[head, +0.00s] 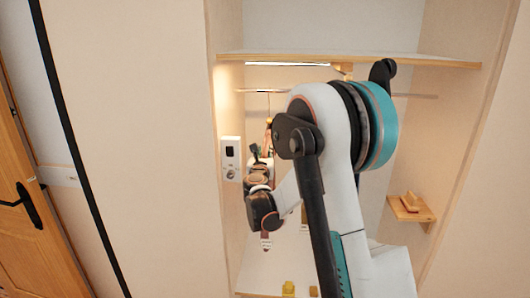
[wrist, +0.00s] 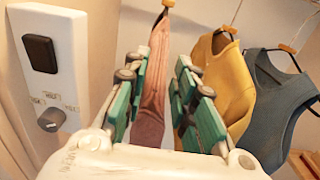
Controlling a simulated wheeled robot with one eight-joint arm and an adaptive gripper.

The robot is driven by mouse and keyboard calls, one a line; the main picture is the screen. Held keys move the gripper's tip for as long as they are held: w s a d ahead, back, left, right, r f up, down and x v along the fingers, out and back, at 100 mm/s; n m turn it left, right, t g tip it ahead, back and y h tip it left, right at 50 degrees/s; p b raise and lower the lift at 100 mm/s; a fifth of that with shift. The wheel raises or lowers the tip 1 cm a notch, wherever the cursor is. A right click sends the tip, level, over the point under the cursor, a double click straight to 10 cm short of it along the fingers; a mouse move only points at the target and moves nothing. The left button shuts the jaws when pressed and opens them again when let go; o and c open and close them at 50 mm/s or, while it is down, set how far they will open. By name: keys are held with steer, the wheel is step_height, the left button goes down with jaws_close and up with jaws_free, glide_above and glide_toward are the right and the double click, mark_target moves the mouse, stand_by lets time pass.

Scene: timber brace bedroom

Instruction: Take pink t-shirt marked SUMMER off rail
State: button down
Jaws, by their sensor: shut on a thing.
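A pinkish-brown garment (wrist: 152,108), which I take to be the pink t-shirt, hangs edge-on in the wrist view. An orange hanger top (wrist: 168,3) shows above it. My gripper (wrist: 162,72) has its green-padded fingers on either side of the garment and is shut on it. No SUMMER marking can be read. In the head view my gripper (head: 260,152) is small, inside the closet near its left wall. My arm hides most of the clothes there. The rail (head: 285,92) runs below the upper shelf.
A yellow garment (wrist: 225,85) and a blue-grey garment (wrist: 282,105) hang close to the right. A white control panel (wrist: 45,65) with a knob is on the left wall. The upper shelf (head: 430,61) and a small wooden ledge (head: 411,211) bound the closet.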

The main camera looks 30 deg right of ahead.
steer(key=b+v, duration=0.1)
steer(key=v, duration=2)
steer(key=shift+s+a+b, duration=0.3)
steer(key=shift+b, duration=0.1)
stand_by(0.8)
